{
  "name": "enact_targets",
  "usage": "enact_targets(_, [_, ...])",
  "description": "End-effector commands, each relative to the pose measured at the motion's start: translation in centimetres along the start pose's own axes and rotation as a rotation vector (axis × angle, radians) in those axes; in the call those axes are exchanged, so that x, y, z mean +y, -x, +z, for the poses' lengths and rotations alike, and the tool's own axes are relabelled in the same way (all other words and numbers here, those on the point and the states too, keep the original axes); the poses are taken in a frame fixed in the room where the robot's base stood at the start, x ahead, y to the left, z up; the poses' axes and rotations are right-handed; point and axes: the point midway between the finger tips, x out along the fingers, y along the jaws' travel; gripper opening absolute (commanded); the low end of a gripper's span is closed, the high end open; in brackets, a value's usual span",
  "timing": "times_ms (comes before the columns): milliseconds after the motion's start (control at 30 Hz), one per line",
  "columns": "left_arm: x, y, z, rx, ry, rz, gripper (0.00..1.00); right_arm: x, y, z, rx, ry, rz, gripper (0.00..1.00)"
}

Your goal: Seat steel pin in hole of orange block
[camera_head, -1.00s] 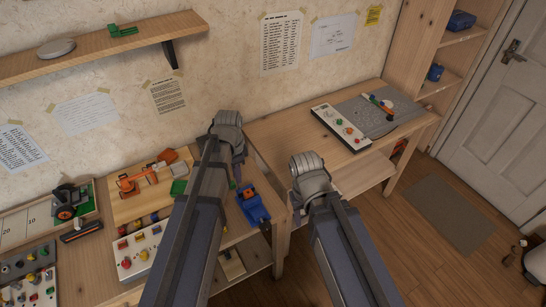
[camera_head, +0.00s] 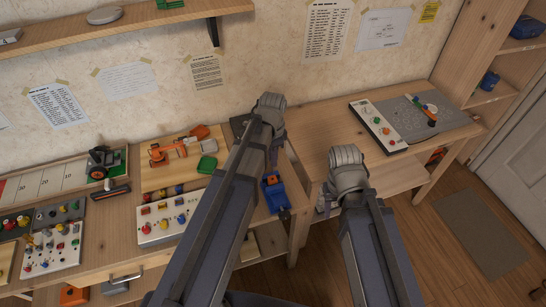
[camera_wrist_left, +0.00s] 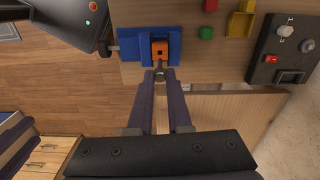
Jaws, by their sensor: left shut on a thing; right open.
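The orange block (camera_wrist_left: 160,47) sits in a blue vise (camera_wrist_left: 134,46); both also show in the head view, the block (camera_head: 270,181) and the vise (camera_head: 276,197), at the right end of the near bench. My left gripper (camera_wrist_left: 160,77) is shut on the steel pin (camera_wrist_left: 162,72), a small grey piece between the fingertips. The pin appears right beside the block in the wrist view; whether it is in the hole I cannot tell. In the head view my left wrist hides its own fingers. My right gripper (camera_head: 325,200) is open, mostly hidden behind its wrist, right of the vise.
Left of the vise are an orange toy excavator (camera_head: 172,149), a green block (camera_head: 207,164) and a white panel of knobs (camera_head: 165,216). A second bench at the right holds a white button panel (camera_head: 378,125) and a grey mat (camera_head: 428,118). A wall shelf (camera_head: 150,25) hangs above.

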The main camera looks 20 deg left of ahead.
Motion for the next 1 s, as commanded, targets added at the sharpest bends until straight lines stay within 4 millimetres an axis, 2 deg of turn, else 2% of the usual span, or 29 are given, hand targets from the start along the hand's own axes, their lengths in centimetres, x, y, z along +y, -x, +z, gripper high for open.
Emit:
enact_targets(100, [0.0, -1.5, 0.0, 0.0, 0.0, 0.0, 0.0, -0.1, -1.5, -0.1, 0.0, 0.0, 0.0, 0.5])
enact_targets(400, [0.0, -3.6, 0.0, 0.0, 0.0, 0.0, 0.0, -0.3, -3.5, -0.2, 0.0, 0.0, 0.0, 0.5])
enact_targets(1000, [0.0, -3.7, 0.0, 0.0, 0.0, 0.0, 0.0, -0.3, -3.7, -0.2, 0.0, 0.0, 0.0, 0.5])
